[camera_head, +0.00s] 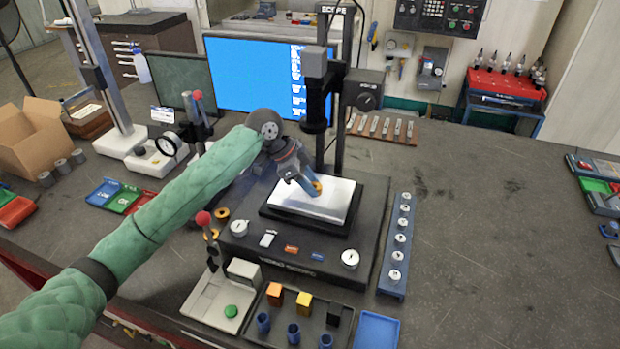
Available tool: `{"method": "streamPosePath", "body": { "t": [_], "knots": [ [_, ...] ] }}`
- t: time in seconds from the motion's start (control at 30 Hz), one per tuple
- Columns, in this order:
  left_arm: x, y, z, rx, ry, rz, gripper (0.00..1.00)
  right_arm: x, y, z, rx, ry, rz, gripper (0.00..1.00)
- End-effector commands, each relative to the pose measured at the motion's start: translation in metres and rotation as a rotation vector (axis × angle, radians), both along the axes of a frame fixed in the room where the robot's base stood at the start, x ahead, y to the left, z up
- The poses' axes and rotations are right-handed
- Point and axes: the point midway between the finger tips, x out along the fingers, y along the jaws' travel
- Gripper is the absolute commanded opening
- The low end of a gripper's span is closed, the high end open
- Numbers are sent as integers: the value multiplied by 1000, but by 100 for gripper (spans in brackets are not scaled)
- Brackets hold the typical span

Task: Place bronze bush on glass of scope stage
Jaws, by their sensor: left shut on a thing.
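The scope stage is a black frame with a pale glass plate (328,205) in the middle of the bench. My left gripper (315,188) reaches in from the left and points down over the glass. It is shut on a small orange-gold bronze bush (318,186) at its fingertips. The bush is over the glass or very close to it; I cannot tell whether it touches. The fingers partly cover the bush. My right gripper is not in view.
The scope's black column (343,100) and lens head (315,100) stand just behind the glass. A blue strip (397,245) with several round pieces lies right of the stage. Trays with blue cups (294,333) are in front. The bench at right is mostly clear.

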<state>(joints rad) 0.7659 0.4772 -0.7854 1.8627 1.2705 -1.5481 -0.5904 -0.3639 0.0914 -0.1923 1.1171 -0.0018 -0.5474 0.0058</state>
Motion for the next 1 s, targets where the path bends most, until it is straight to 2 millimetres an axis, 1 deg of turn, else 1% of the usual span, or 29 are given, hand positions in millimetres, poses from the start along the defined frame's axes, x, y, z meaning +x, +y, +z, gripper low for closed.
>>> {"method": "streamPosePath", "body": {
  "t": [0.4,0.43,0.53,0.83,0.97,1.0],
  "knots": [
    [0,0,-3,0,-1,-1,7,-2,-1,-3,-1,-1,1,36],
    [0,0,-3,0,-1,-1,37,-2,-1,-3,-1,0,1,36],
    [0,0,-3,0,-1,-1,56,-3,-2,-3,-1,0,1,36],
    [0,0,-2,0,-1,-1,57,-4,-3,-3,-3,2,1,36],
    [1,4,3,-1,-1,0,57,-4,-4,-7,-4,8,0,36],
    [1,6,6,-1,-2,0,57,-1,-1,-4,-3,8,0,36]
  ]
}}
